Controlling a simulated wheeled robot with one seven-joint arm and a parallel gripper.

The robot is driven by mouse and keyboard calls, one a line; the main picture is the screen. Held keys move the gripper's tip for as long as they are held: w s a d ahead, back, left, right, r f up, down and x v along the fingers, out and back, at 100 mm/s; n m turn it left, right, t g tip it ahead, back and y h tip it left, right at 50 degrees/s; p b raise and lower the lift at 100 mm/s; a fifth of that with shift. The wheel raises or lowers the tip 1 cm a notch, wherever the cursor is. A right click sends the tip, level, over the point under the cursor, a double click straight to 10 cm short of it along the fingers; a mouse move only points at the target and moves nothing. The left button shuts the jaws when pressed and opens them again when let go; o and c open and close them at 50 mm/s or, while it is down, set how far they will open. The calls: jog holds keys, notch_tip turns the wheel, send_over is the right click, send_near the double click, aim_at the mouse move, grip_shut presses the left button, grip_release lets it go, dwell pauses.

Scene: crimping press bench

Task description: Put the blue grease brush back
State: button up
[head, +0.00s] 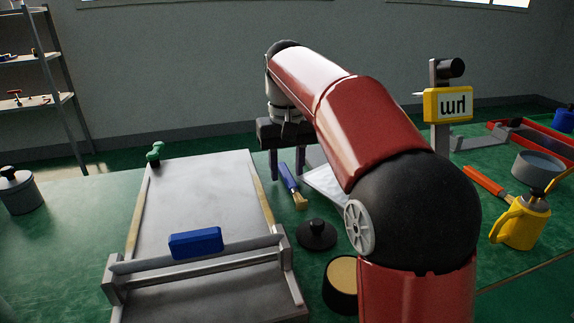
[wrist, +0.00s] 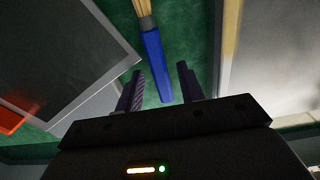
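The blue grease brush (head: 288,180) lies on the green bench top, just right of the large grey plate, with its tan bristles toward the front. It also shows in the wrist view (wrist: 154,60), with the blue handle running into the space between my fingers and the bristles beyond them. My gripper (head: 290,168) is open above the handle end, with one purple finger on each side; both fingers show in the wrist view (wrist: 160,72). Gaps show between the fingers and the handle. I cannot tell the exact height above the bench.
The large grey plate (head: 200,195) with a blue block (head: 195,243) is left of the brush. A pale panel (head: 325,186) lies close on its right. A black knobbed lid (head: 316,236) and a round tan-topped pot (head: 342,278) stand nearer. A yellow can (head: 520,228) stands right.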

aim_at(290, 174)
jog(key=shift+f, duration=0.1)
jog(key=shift+f+b, duration=0.2)
jog(key=shift+b, duration=0.35)
jog(key=r, duration=0.2)
jog(key=r+p, duration=0.1)
jog(key=r, duration=0.2)
jog(key=r+p, duration=0.1)
jog(key=r, duration=0.2)
jog(key=shift+s+d, duration=0.25)
jog(key=shift+d, duration=0.05)
